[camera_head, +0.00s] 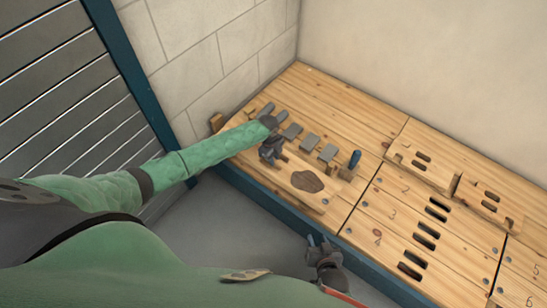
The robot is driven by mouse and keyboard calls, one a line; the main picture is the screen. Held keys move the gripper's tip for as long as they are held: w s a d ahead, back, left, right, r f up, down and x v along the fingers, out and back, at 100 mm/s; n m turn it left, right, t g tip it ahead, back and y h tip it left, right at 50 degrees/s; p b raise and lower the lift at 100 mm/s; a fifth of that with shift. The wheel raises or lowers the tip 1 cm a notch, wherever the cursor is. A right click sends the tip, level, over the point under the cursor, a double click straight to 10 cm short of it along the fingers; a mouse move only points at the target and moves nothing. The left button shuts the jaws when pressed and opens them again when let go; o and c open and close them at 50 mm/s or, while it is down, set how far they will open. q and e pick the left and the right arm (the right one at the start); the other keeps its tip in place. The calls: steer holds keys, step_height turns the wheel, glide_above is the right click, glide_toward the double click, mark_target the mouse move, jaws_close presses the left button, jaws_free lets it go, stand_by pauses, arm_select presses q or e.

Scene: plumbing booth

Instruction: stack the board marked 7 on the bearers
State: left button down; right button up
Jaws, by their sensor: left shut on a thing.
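The board lies along the bench's front edge, partly hidden by my arm and gripper. I cannot read a 7 on it or tell whether it touches what is below. My right gripper (318,241) is low, in front of the bench, apart from the board. Its fingers are too small to tell open from shut. I cannot clearly identify the bearers.
Two slotted wooden pieces (421,165) (488,202) lie farther right. Numbered planks (400,212) have slots. A shutter and block wall stand left.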

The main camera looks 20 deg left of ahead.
arm_select(q)
steer(key=shift+f+b, duration=0.3)
steer(key=shift+f, duration=0.5)
stand_by(0.6)
steer(key=shift+f, duration=0.15)
stand_by(0.5)
steer(key=c, duration=1.2)
jaws_free()
steer(key=shift+f, duration=0.1)
